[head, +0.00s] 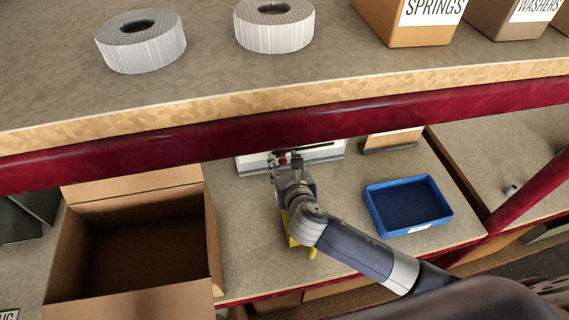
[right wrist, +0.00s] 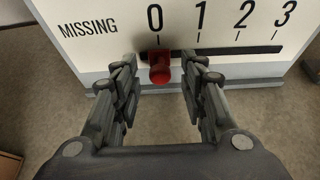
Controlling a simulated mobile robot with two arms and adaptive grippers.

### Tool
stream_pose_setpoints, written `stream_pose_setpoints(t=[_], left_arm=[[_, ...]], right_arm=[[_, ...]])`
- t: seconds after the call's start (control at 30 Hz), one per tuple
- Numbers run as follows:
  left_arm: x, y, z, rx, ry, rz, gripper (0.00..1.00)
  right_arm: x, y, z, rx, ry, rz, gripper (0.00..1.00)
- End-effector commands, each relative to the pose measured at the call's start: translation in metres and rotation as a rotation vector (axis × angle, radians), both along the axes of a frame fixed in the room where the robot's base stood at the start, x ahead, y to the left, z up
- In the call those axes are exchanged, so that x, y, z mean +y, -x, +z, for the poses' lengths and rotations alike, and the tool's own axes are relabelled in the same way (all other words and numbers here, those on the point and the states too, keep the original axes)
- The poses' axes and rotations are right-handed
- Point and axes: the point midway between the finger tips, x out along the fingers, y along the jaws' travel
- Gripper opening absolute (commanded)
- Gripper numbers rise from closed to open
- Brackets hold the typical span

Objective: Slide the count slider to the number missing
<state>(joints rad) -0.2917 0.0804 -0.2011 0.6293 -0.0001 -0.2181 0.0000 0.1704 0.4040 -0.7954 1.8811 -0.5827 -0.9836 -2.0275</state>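The white count board (right wrist: 90,50) fills the top of the right wrist view, printed MISSING with the numbers 0, 1, 2 and 3. A dark slot (right wrist: 230,50) runs under the numbers. The red slider knob (right wrist: 159,68) stands at the slot's left end, below the 0. My right gripper (right wrist: 159,76) is open, with one finger on each side of the knob; I cannot tell whether either touches it. In the head view my right gripper (head: 286,160) reaches the board (head: 250,166) under the upper shelf, hiding part of it. My left gripper is not in view.
An open cardboard box (head: 213,235) stands left of my right arm, and a blue tray (head: 375,210) lies to its right. A red shelf beam (head: 290,125) crosses above the board. Two white rolls (head: 145,55) and labelled bins (head: 410,35) stand on the upper shelf.

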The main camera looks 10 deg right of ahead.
Motion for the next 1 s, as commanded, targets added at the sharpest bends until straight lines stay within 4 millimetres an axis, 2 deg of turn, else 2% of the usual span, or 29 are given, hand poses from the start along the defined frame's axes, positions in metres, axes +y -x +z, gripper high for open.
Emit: stream_pose_setpoints(t=[0.2,0.37,0.57,0.8,1.0], left_arm=[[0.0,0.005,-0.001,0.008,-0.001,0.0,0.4],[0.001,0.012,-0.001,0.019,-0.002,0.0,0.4],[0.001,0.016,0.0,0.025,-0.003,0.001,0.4],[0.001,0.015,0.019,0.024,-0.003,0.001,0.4],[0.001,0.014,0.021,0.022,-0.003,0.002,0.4]], right_arm=[[0.0,0.0,0.0,0.0,0.0,0.0,0.37],[0.0,0.0,0.0,0.0,0.0,0.0,0.01],[-0.002,0.0,0.001,0.0,0.001,-0.001,0.0],[-0.036,0.0,0.003,0.0,0.007,-0.004,0.0],[-0.046,0.0,0.001,-0.001,0.001,-0.003,0.0]])
